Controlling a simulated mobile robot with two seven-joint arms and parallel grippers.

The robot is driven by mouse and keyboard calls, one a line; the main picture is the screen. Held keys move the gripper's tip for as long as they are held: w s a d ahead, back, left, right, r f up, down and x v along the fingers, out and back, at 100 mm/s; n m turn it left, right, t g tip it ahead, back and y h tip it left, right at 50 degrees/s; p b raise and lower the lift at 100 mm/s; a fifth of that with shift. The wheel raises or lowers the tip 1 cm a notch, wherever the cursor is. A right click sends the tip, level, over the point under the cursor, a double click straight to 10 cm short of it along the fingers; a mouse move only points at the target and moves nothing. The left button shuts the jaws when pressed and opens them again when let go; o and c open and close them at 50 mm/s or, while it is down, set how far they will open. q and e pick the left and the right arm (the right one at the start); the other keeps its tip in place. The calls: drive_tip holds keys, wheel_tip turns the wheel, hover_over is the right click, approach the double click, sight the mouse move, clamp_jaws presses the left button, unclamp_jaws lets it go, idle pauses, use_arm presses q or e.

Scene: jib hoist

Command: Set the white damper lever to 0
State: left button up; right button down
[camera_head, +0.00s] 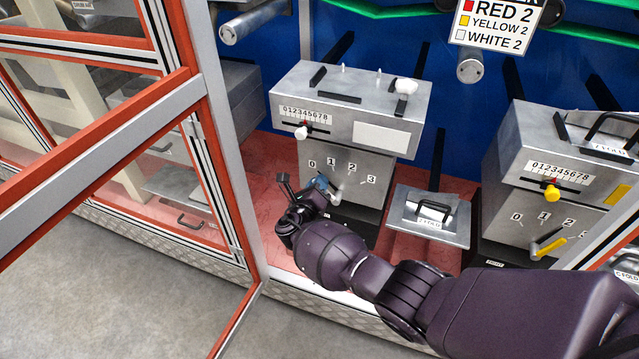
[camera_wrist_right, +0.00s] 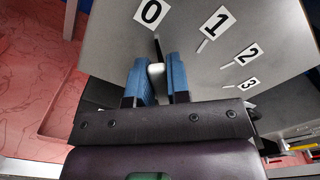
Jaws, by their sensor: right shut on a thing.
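The white damper lever (camera_wrist_right: 156,71) is on the front of the left grey machine (camera_head: 390,110), below the white knob slider. In the right wrist view its white end sits between the two blue fingers of my right gripper (camera_wrist_right: 157,80), which is shut on it. The lever end is just below the tick of the 0 label (camera_wrist_right: 151,12), clear of the 1 label (camera_wrist_right: 216,20). In the head view my right gripper (camera_head: 321,183) reaches the machine front near 0. My left gripper is not in view.
A second machine with a yellow lever (camera_head: 549,247) stands at the right. An orange-edged door frame (camera_head: 205,130) stands left of my right arm. A hanging sign (camera_head: 495,22) is above.

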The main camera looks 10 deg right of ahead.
drive_tip(key=shift+s+f, duration=0.1)
drive_tip(key=c, duration=1.1)
unclamp_jaws()
